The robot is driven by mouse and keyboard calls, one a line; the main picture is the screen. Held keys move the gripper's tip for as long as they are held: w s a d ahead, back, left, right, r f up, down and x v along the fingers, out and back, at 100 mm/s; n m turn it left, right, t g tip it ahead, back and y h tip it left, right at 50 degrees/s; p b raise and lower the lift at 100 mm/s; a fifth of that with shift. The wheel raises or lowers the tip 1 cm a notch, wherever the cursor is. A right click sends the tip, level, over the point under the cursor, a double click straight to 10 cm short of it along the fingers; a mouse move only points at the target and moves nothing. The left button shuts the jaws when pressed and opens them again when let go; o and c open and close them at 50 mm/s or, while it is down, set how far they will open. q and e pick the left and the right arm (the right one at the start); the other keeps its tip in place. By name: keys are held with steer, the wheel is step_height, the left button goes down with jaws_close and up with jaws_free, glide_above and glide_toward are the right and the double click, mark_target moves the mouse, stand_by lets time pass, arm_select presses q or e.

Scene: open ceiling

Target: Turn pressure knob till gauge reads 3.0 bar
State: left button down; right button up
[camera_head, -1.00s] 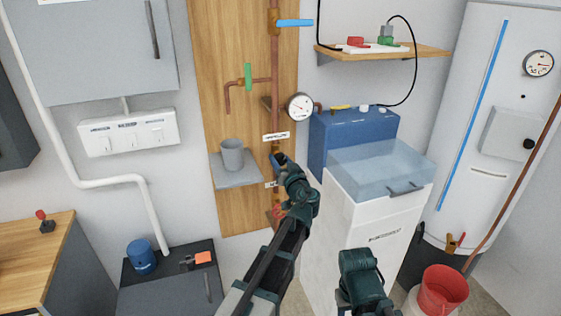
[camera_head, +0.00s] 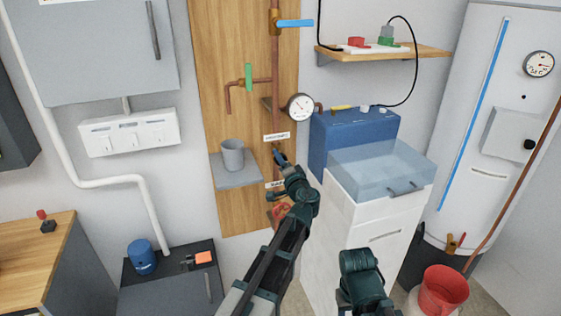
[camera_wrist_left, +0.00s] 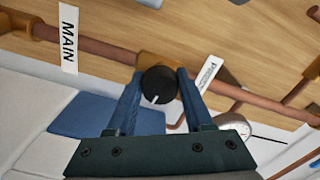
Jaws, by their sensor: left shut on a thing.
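The pressure knob (camera_wrist_left: 158,85) is round and black with a white pointer line. It sits on a brass fitting of the copper pipe, beside a label reading PRESSURE (camera_wrist_left: 205,75). My left gripper (camera_wrist_left: 157,88) is shut on the knob, one blue finger on each side. In the head view my left gripper (camera_head: 279,156) reaches the pipe on the wooden panel and hides the knob. The round white gauge (camera_head: 300,106) is above and right of it; its reading is too small to tell. Only part of my right arm shows at the bottom.
A grey shelf with a grey cup (camera_head: 232,154) is left of my left gripper. A blue box (camera_head: 350,135) and a white cabinet with a clear top stand to the right. A red-handled valve is below, partly hidden by my arm. A MAIN label (camera_wrist_left: 69,38) marks the pipe nearby.

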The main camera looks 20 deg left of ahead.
arm_select(q)
steer(key=shift+m, duration=0.8)
steer(key=shift+c, duration=1.7)
jaws_free()
steer(key=v, duration=1.4)
